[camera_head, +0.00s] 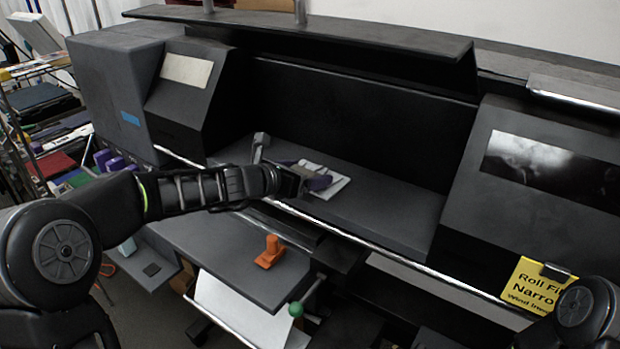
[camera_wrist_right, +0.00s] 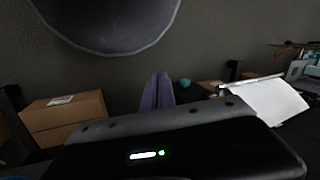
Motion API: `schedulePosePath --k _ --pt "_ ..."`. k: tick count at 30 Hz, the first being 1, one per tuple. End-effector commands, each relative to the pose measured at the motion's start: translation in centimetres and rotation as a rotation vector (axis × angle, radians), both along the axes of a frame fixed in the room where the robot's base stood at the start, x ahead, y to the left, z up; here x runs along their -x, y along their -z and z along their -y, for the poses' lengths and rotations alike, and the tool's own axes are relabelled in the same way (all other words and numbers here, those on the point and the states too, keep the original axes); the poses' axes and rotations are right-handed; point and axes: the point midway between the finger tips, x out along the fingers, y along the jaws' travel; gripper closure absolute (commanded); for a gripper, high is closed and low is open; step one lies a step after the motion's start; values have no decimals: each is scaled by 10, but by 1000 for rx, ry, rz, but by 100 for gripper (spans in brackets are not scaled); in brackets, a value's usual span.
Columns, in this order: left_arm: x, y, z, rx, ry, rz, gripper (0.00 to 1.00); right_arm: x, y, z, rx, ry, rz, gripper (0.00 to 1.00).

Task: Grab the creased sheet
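A white creased sheet (camera_head: 338,187) lies on the grey ledge inside the dark machine, in the middle of the head view. My left gripper (camera_head: 304,172) is over it, with its purple fingers spread apart and white sheet showing between and beyond them. I cannot tell whether the fingers touch the sheet, and they hide part of it. My right gripper (camera_wrist_right: 158,90) shows in the right wrist view, with its purple fingers together and nothing visible between them. It is outside the head view.
A lower grey shelf (camera_head: 215,245) carries an orange piece (camera_head: 270,251). Below are a white panel (camera_head: 240,312) and a green knob (camera_head: 295,310). A yellow sign (camera_head: 535,287) hangs at right. Cardboard boxes (camera_wrist_right: 65,118) show in the right wrist view. The ledge right of the sheet is clear.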

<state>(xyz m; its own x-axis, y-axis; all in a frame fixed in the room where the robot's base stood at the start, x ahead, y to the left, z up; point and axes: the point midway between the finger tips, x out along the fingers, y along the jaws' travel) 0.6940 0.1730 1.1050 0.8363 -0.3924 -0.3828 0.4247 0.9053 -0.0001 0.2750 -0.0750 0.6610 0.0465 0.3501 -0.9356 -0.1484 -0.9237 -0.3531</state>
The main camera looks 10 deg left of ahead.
Motion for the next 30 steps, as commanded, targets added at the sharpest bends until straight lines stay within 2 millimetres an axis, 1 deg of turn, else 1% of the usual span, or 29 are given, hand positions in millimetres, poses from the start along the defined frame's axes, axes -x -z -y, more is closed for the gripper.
schedulePosePath --k 1,2,16,17,25,30 --pt "0 0 0 0 0 0 23 0 0 0 0 0 0 100" --pt "0 0 0 0 0 0 25 0 0 0 0 0 0 100" --pt "0 0 0 0 0 0 64 0 0 0 0 0 0 100" --pt "0 0 0 0 0 1 65 0 0 0 0 0 0 100" --pt "0 -1 0 0 0 1 65 0 0 0 0 0 0 100" --pt "3 -7 -1 0 0 1 65 0 -2 0 0 0 0 100"
